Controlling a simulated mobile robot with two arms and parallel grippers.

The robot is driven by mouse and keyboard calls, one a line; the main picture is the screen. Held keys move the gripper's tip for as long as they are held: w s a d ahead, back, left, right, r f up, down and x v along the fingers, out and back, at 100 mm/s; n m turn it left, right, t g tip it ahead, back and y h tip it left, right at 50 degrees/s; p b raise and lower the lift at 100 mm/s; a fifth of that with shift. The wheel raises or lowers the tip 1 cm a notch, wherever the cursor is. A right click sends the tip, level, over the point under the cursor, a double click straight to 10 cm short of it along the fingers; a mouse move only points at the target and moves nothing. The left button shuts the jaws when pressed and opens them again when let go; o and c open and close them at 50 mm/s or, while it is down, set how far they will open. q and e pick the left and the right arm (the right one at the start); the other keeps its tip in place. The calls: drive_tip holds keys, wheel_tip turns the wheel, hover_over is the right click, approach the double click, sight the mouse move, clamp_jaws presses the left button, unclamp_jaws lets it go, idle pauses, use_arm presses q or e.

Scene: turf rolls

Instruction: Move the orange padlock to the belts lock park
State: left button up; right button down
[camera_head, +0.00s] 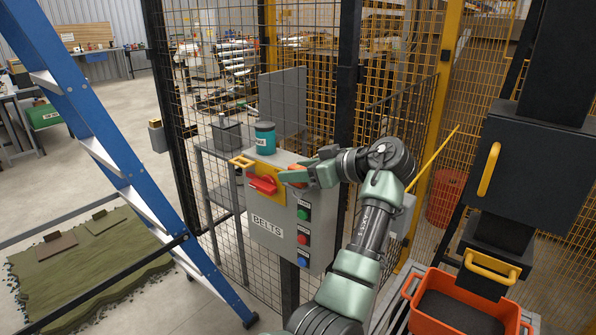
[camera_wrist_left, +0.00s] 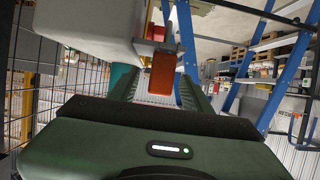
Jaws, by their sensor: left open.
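The orange padlock (camera_head: 297,173) shows as a small orange patch at the right of the red switch handle (camera_head: 262,183) on the grey BELTS box (camera_head: 262,212), partly hidden by my left gripper (camera_head: 290,178). In the left wrist view, an orange block (camera_wrist_left: 163,74), which looks like the padlock, hangs ahead between the fingers of my open left gripper (camera_wrist_left: 158,88). I cannot tell whether the fingers touch it. A yellow loop-shaped bracket (camera_head: 241,162) sticks out at the box's upper left; I cannot tell if it is the belts lock park. My right gripper is not in view.
A blue ladder (camera_head: 110,150) stands to the left. An orange crate (camera_head: 430,322) and a dark cabinet (camera_head: 530,170) with yellow handle are at the right.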

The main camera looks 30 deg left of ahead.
use_arm(q)
drive_tip(key=b+v, duration=0.2)
drive_tip(key=v, duration=0.5)
drive_tip(key=shift+d+r, duration=0.2)
drive_tip(key=shift+d, duration=0.15)
